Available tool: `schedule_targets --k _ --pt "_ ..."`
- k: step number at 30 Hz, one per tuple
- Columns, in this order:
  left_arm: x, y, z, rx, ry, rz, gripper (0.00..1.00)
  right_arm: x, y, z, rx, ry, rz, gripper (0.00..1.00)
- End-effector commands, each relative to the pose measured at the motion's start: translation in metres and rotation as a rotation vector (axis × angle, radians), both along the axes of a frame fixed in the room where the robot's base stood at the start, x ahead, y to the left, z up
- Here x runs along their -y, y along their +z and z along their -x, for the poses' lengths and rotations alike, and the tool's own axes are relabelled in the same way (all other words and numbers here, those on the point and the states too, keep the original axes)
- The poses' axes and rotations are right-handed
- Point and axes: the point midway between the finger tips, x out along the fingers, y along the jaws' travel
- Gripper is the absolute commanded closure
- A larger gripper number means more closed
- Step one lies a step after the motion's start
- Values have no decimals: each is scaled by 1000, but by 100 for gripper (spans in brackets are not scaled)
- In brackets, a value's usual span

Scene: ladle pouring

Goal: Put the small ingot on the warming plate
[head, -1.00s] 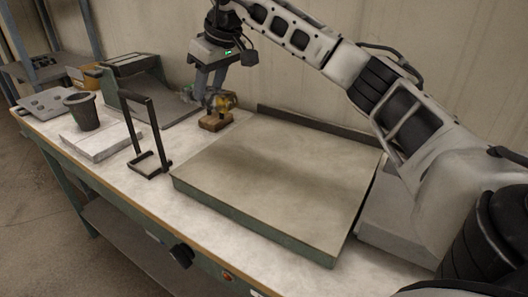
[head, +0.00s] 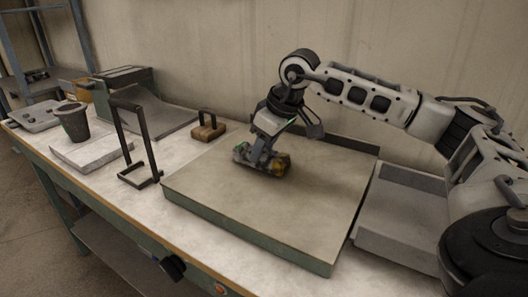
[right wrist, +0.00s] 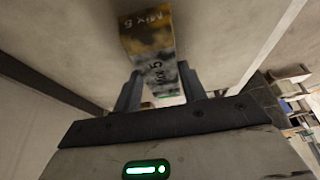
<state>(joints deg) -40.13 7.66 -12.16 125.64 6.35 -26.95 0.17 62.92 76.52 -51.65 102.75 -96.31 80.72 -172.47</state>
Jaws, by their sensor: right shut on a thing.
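The small ingot (head: 264,161) is a mottled yellow, grey and dark bar. The right wrist view shows it (right wrist: 148,40) with "Mix 5" lettering. My right gripper (head: 262,147) is shut on it, and the dark fingers (right wrist: 160,84) grip its sides near one end. The ingot is over the wide flat plate with green sides (head: 310,225), which I take for the warming plate. It looks level and very low; I cannot tell if it touches the surface. My left gripper is not in view.
A wooden block with a dark handle (head: 207,128) stands behind the plate's left corner. A dark upright frame (head: 122,138) stands at its left. A dark crucible (head: 73,120) is on a pale slab (head: 92,153). A grey box (head: 403,212) lies right. The plate's front is clear.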

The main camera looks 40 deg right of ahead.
Motion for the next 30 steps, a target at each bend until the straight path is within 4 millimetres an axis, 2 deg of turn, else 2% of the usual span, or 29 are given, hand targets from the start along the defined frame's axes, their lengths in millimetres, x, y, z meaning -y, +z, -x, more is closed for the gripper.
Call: schedule_targets --k 3,13,14,16,26,30 --pt "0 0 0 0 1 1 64 0 -10 -1 5 -1 0 98" --pt "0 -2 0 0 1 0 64 0 -13 -1 7 -1 1 98" --pt "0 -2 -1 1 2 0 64 0 -15 -1 2 -1 1 56" --pt "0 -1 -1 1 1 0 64 0 -14 -1 2 -1 1 36" --pt "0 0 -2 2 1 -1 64 0 -11 0 3 -1 1 36" --pt "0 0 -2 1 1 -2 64 2 4 5 6 -1 1 36"
